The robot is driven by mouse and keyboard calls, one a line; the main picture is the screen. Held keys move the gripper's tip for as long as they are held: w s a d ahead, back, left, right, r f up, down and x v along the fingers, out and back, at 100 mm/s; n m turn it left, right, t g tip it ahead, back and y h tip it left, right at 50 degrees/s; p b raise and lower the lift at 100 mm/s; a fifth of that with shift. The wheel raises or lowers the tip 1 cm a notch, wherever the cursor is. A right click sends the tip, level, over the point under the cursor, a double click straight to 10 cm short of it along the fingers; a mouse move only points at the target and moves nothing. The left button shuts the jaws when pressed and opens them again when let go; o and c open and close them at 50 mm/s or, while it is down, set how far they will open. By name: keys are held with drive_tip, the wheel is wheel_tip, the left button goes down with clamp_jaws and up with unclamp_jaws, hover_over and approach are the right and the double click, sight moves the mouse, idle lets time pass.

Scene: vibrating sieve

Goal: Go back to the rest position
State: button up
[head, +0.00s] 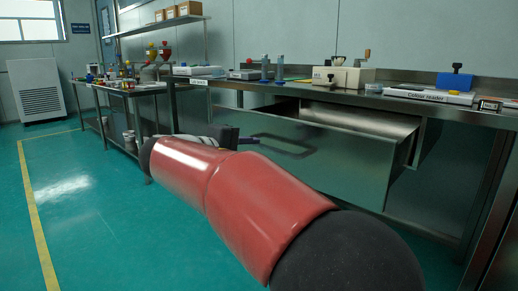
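My red arm reaches from the bottom right toward the middle of the head view. My gripper (247,140) is at its far end, small and dark, mostly hidden behind the arm's red links. It is beside the left part of the drawer front, near the dark drawer handle (285,146). I cannot tell whether it touches the handle, whether its fingers are open or shut, or whether it holds anything. The wide steel drawer (345,165) is pulled out from under the right bench, and the visible part of its inside looks empty.
Another bench (135,92) stands farther left. Green floor (85,210) with a yellow line is clear at left.

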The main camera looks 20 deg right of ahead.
drive_tip(key=shift+s+a, duration=0.1)
drive_tip(key=shift+a, duration=0.1)
idle(0.3)
drive_tip(key=s+f+m+g+y+p, duration=0.1)
drive_tip(key=s+f+y+p, duration=0.2)
drive_tip(key=s, duration=0.4)
drive_tip(key=s+f+y+p, duration=0.2)
drive_tip(key=s+y+p, duration=0.2)
drive_tip(key=s, duration=0.3)
drive_tip(key=s+a+f+m+y+p, duration=0.3)
drive_tip(key=s+a+f+y, duration=0.3)
drive_tip(key=s, duration=0.5)
drive_tip(key=shift+a+m+t+y+p, duration=0.3)
drive_tip(key=shift+a+t+y+p, duration=0.15)
drive_tip(key=shift+a+y, duration=0.35)
